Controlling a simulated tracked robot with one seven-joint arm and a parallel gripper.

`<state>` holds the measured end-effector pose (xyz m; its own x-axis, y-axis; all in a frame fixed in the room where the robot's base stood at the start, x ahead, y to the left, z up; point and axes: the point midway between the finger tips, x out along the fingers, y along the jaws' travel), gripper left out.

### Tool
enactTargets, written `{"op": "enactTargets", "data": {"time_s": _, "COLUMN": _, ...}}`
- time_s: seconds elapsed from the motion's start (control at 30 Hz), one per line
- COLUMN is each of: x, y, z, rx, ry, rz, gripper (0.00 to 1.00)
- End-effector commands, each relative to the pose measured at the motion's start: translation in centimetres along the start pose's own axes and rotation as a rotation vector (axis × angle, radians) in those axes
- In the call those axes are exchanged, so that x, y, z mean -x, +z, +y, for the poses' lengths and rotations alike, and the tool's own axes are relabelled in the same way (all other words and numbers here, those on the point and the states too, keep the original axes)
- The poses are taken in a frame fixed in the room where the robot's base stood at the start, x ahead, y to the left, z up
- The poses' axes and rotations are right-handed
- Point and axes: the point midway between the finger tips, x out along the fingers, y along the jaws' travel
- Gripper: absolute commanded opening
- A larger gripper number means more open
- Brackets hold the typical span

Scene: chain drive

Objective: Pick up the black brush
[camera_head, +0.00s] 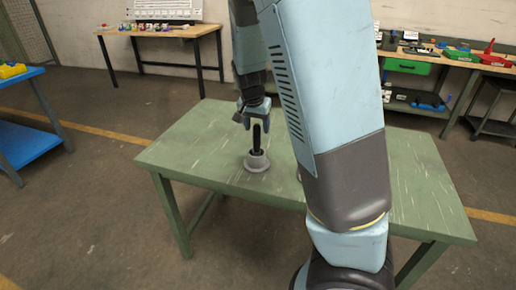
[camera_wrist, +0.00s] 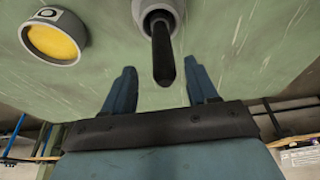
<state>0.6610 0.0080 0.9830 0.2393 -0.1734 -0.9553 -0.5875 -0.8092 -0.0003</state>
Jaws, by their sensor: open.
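The black brush (camera_head: 256,137) stands upright in a grey round holder (camera_head: 257,162) on the green table. In the wrist view the brush handle (camera_wrist: 163,52) points toward my gripper, and the holder (camera_wrist: 140,10) is cut by the top edge. My gripper (camera_head: 253,119) is just above the brush in the head view. In the wrist view my gripper (camera_wrist: 162,80) is open, with one finger on each side of the handle's end and visible gaps between. It holds nothing. The brush's lower end is hidden in the holder.
The green table (camera_head: 205,130) has clear room left of the holder. A grey round container with a yellow top (camera_wrist: 55,38) sits left of the brush in the wrist view; my arm probably hides it in the head view. Workbenches (camera_head: 165,32) stand along the wall.

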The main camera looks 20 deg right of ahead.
Motion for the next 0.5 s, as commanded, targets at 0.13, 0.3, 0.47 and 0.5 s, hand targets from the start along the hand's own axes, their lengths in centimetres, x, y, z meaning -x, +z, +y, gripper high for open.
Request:
{"op": "enactTargets", "data": {"time_s": 0.13, "x": -1.5, "y": -0.1, "z": -0.1, "rx": -0.003, "ry": 0.005, "rz": -0.001, "gripper": 0.58}}
{"op": "enactTargets", "data": {"time_s": 0.3, "x": -3.4, "y": -0.2, "z": -0.3, "rx": -0.002, "ry": 0.003, "rz": -0.001, "gripper": 0.58}}
{"op": "enactTargets", "data": {"time_s": 0.47, "x": -4.5, "y": -0.2, "z": -0.3, "rx": -0.002, "ry": 0.002, "rz": -0.001, "gripper": 0.58}}
{"op": "enactTargets", "data": {"time_s": 0.5, "x": -4.7, "y": -0.2, "z": -0.3, "rx": -0.002, "ry": 0.002, "rz": -0.001, "gripper": 0.58}}
